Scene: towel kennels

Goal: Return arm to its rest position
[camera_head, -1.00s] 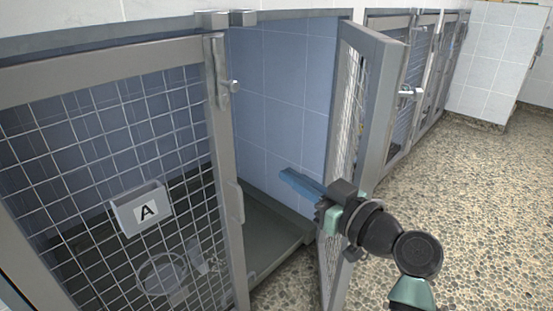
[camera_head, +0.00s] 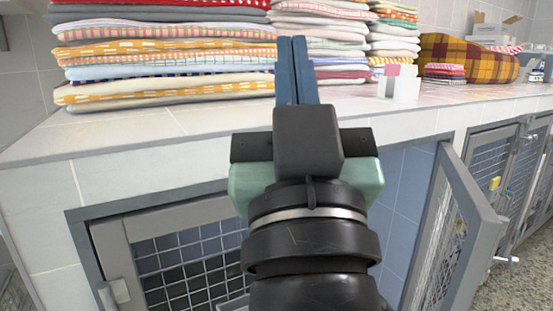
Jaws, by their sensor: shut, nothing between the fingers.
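My gripper (camera_head: 298,72) is raised in the middle of the view, its blue fingers pointing up and away. The fingers are together with nothing between them. They show in front of the folded towels on the counter. My arm's dark wrist covers part of the kennel front and the opening behind it.
Stacks of folded towels (camera_head: 165,55) stand on the tiled counter (camera_head: 105,135). A plaid cushion (camera_head: 465,60) lies farther right. Below, a mesh kennel door (camera_head: 185,265) is at left. Another kennel door (camera_head: 465,225) stands swung open at right, its edge jutting outward.

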